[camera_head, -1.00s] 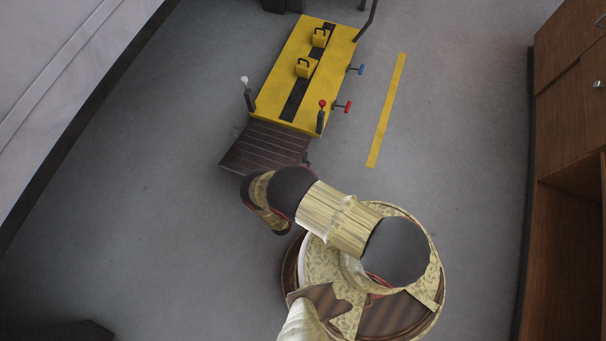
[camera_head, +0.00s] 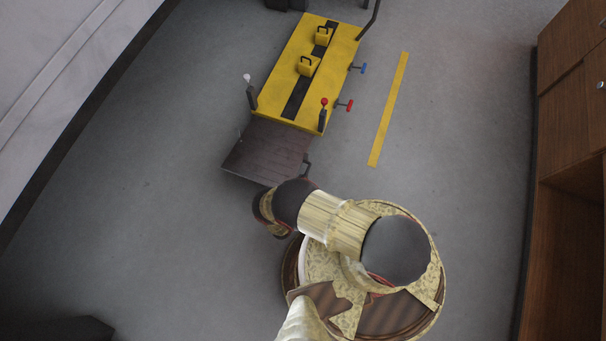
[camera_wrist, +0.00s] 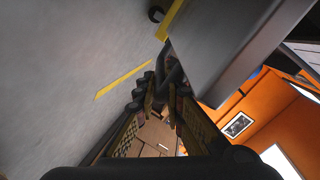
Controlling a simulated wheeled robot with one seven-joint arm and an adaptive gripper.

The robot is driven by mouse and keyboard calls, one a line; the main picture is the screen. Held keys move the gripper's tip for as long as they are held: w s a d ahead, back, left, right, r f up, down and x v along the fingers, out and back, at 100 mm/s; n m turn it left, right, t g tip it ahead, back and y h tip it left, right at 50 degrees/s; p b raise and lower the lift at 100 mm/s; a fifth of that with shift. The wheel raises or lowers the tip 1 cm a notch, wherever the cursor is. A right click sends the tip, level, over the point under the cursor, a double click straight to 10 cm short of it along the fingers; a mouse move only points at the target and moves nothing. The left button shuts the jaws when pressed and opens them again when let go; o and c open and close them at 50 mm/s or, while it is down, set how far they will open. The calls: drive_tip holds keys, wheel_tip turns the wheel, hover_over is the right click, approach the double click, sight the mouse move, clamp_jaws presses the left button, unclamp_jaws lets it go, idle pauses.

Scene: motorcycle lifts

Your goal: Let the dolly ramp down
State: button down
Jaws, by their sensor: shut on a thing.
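The yellow dolly (camera_head: 277,108) stands on the floor in the head view. Its dark brown ramp (camera_head: 262,155) juts from the near end; I cannot tell its exact tilt. A dark handle (camera_head: 307,162) sits on the ramp's right edge. In the wrist view the ramp (camera_wrist: 225,55) is a large grey panel at upper right, with the dark handle (camera_wrist: 170,66) at its edge. My gripper (camera_wrist: 163,97) is shut on this handle.
A red-knobbed lever (camera_head: 323,113) and a white-knobbed lever (camera_head: 249,92) flank the dolly's near end. Red (camera_head: 346,105) and blue (camera_head: 360,69) handles stick out on its right. A yellow floor stripe (camera_head: 388,110) and wooden cabinets (camera_head: 570,130) lie further right.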

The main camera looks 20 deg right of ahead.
drive_tip(key=shift+w+a+r, duration=0.1)
drive_tip(key=shift+w, duration=0.1)
drive_tip(key=c, duration=2.1)
unclamp_jaws()
drive_tip(key=shift+c, duration=0.2)
drive_tip(key=shift+s, duration=0.15)
drive_tip(key=v, duration=1.1)
drive_tip(key=shift+s+a, duration=0.2)
drive_tip(key=shift+s, duration=0.15)
